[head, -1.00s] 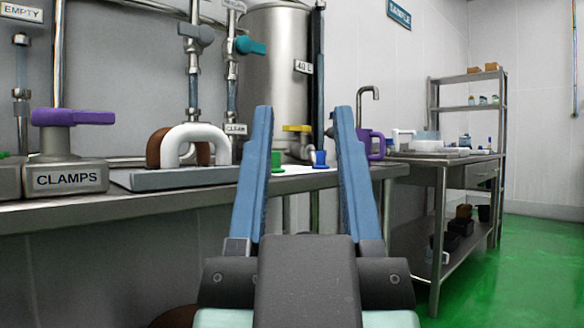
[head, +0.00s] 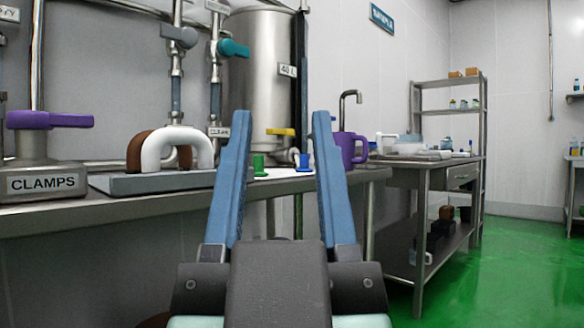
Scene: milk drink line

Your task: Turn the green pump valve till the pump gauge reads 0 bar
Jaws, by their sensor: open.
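My gripper (head: 280,117) is in the lower middle of the head view, its two blue fingers spread with nothing held between them. I see no pump gauge and no valve that I can tell is the green pump valve. A teal valve handle (head: 233,48) sits on a vertical pipe, up and left of my gripper and apart from it. A small green flanged piece (head: 259,165) stands on the bench, seen between the fingers.
A shelf rack (head: 450,82) is farther right. Green floor is open at the right.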

